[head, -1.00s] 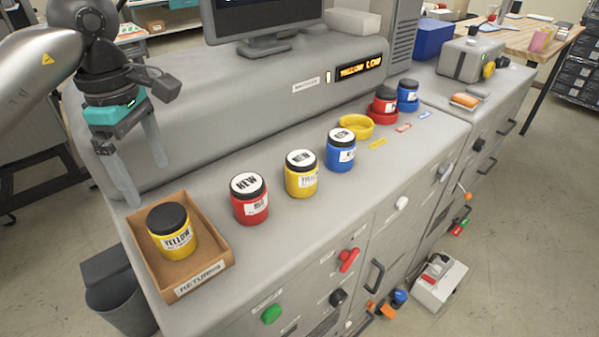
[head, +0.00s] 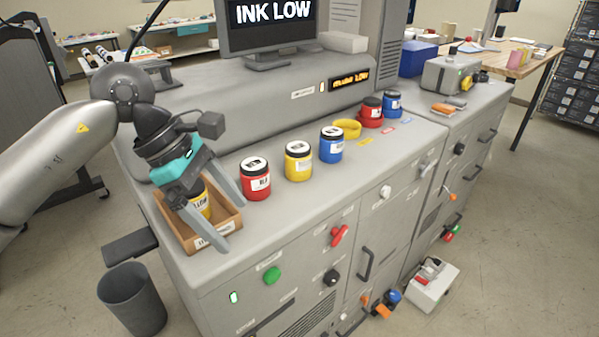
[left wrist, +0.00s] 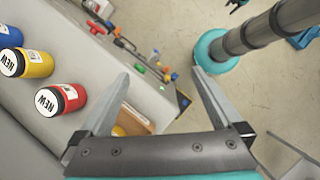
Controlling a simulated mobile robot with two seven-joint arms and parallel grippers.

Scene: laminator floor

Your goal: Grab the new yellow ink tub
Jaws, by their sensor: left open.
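The new yellow ink tub (head: 298,164) stands upright on the machine top, with a black lid and a white NEW label. It also shows at the left of the left wrist view (left wrist: 36,63). It stands between a new red tub (head: 255,181) and a new blue tub (head: 332,147). My left gripper (head: 234,225) is open and empty, tilted above the returns tray, left of the red tub and apart from the yellow one. It partly hides another yellow tub (head: 204,205) in that tray. My right gripper is not in view.
The cardboard returns tray (head: 172,222) sits at the machine's left end. Behind the new tubs are an empty yellow ring (head: 347,128), a red tub (head: 371,107) and a blue tub (head: 392,101). A monitor (head: 268,28) reads INK LOW. A bin (head: 132,300) stands on the floor.

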